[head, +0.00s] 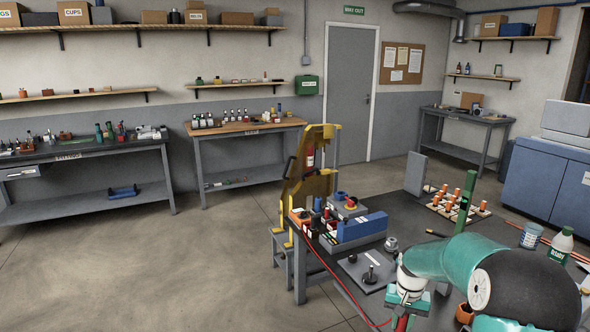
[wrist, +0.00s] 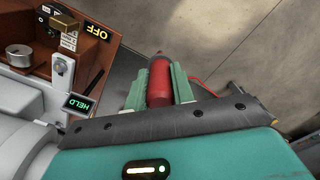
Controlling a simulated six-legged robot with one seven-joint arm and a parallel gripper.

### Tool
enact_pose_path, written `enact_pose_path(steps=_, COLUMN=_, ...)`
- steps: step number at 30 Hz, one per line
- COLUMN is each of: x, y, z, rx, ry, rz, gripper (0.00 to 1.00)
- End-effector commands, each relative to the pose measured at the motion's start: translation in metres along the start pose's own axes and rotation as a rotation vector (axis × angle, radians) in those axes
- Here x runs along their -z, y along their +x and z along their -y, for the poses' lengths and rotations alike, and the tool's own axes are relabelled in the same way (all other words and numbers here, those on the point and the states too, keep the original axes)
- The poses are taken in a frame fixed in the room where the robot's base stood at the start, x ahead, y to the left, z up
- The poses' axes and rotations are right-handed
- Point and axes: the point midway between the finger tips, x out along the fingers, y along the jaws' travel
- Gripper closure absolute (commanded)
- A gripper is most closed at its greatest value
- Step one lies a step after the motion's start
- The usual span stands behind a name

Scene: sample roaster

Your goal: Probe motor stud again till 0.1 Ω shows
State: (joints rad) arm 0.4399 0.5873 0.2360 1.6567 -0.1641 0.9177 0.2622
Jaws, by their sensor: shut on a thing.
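My gripper (wrist: 159,78) is shut on a red probe (wrist: 159,90), with one green finger on each side of it. In the head view the gripper (head: 406,300) is low over the near part of the dark table, with the red probe (head: 402,324) below it. A red lead (head: 330,265) runs along the table's left edge toward it. In the wrist view a brown unit (wrist: 95,55) with a silver round knob or stud (wrist: 19,54) is left of the probe, apart from it. I cannot tell which part is the motor stud. A small dark display (wrist: 79,104) reads HELD in green.
An OFF label (wrist: 96,32) is on the brown unit. The floor at left is clear.

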Motion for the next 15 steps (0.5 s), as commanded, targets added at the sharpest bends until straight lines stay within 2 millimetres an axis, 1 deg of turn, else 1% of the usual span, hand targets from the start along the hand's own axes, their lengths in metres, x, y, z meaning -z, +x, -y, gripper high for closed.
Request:
enact_pose_path(steps=1, x=-0.009, y=0.019, z=0.023, rx=0.0, ry=-0.059, rz=0.008, gripper=1.0)
enact_pose_path(steps=3, x=-0.021, y=0.043, z=0.049, rx=0.0, ry=-0.14, rz=0.006, gripper=1.0)
enact_pose_path(steps=6, x=-0.042, y=0.072, z=0.083, rx=0.0, ry=-0.244, rz=0.007, gripper=1.0)
enact_pose_path(steps=10, x=-0.064, y=0.1, z=0.113, rx=0.0, ry=-0.346, rz=0.004, gripper=1.0)
enact_pose_path(steps=12, x=-0.071, y=0.109, z=0.122, rx=-0.001, ry=-0.379, rz=0.003, gripper=1.0)
enact_pose_path(steps=15, x=-0.077, y=0.115, z=0.129, rx=-0.001, ry=-0.403, rz=0.0, gripper=1.0)
